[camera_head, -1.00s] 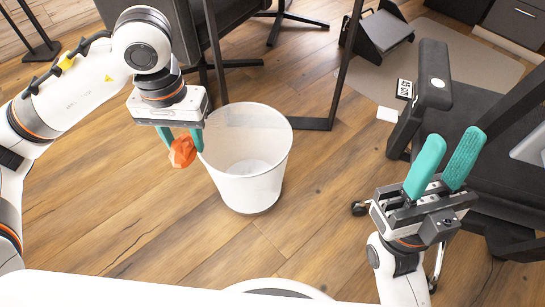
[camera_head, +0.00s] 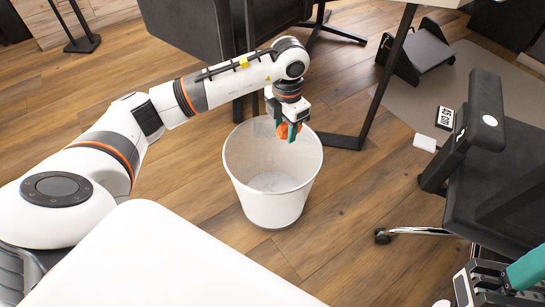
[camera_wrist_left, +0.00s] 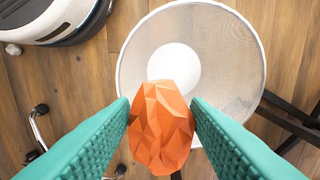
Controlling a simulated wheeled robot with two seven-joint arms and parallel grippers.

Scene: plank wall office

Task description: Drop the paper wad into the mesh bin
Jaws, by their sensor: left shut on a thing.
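The orange faceted paper wad (camera_head: 291,131) is between the teal fingers of my left gripper (camera_head: 288,131), which is shut on it. In the left wrist view the wad (camera_wrist_left: 160,130) sits between both fingers (camera_wrist_left: 160,125) and overlaps the rim edge of the bin (camera_wrist_left: 235,62). The white mesh bin (camera_head: 268,198) stands upright on the floor, and no wad shows inside it. In the head view the wad appears in front of the bin's far inner wall; its height is hard to judge. My right gripper (camera_head: 500,282) is partly cut off at the lower right; its opening is not clear.
A dark office chair (camera_head: 490,150) stands at the right, its leg on the floor. A dark table leg frame (camera_head: 385,80) stands behind the bin to the right. The floor left of the bin is clear.

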